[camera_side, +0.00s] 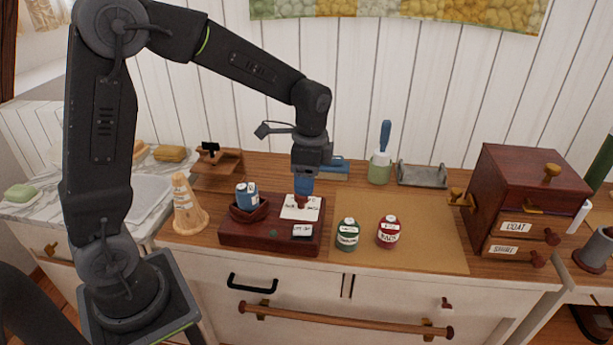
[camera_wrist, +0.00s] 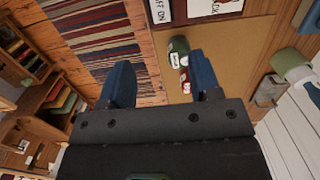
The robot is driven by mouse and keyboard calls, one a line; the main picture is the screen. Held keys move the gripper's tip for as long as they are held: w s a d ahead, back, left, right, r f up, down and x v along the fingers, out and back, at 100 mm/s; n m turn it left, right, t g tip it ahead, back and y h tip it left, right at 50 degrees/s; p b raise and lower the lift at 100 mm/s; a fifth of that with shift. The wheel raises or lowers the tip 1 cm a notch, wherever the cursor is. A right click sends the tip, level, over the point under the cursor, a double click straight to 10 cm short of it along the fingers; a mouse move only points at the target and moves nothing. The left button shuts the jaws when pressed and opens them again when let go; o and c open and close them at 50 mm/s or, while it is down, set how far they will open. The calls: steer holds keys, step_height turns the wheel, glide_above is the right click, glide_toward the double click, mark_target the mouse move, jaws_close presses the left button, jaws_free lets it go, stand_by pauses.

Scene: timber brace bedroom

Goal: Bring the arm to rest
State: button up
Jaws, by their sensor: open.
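My gripper (camera_side: 304,187) points down over the dark red wooden stand (camera_side: 270,235), close above its white card (camera_side: 290,212). In the wrist view its two blue fingers (camera_wrist: 161,85) are spread apart with nothing between them. My arm is bent, reaching from the left across the worktop. A small reddish-brown piece shows just below the fingers in the side view; I cannot tell whether they touch it.
A blue tin (camera_side: 247,196) sits in a holder on the stand. A green jar (camera_side: 347,235) and a red jar (camera_side: 388,232) stand on the tan mat (camera_side: 433,240). A wooden cone (camera_side: 186,207) is left, a drawer box (camera_side: 520,180) right. The mat's right half is clear.

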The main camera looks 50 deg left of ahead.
steer(key=s+d+r+n+t, duration=0.2)
steer(key=s+r+n+t, duration=0.1)
steer(key=s, duration=0.6)
steer(key=s+d+r+n+t, duration=0.2)
steer(key=s+r+n, duration=0.4)
steer(key=s, duration=0.3)
steer(key=shift+d+r+t+h, duration=0.3)
steer(key=shift+r+t, duration=0.2)
steer(key=shift+t, duration=0.1)
